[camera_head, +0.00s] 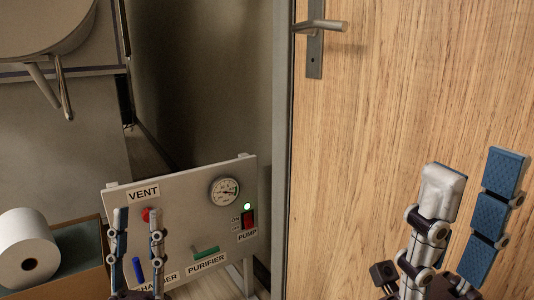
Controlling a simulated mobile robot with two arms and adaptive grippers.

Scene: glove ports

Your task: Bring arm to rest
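My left gripper (138,213) is in the lower left of the head view, fingers pointing up, spread apart with nothing between them. It stands in front of a white control panel (180,205), and I cannot tell whether it touches it. My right gripper (474,172) is at the lower right in front of a wooden door (390,110). Its blue-padded fingers are apart and nothing shows between them. Only the gripper ends of both arms show.
The panel has a gauge (224,191), a red pump switch (248,219) with a lit green lamp (247,206), a green handle (206,252) and a blue handle (137,270). A paper roll (25,245) is at left. The door has a metal handle (320,25).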

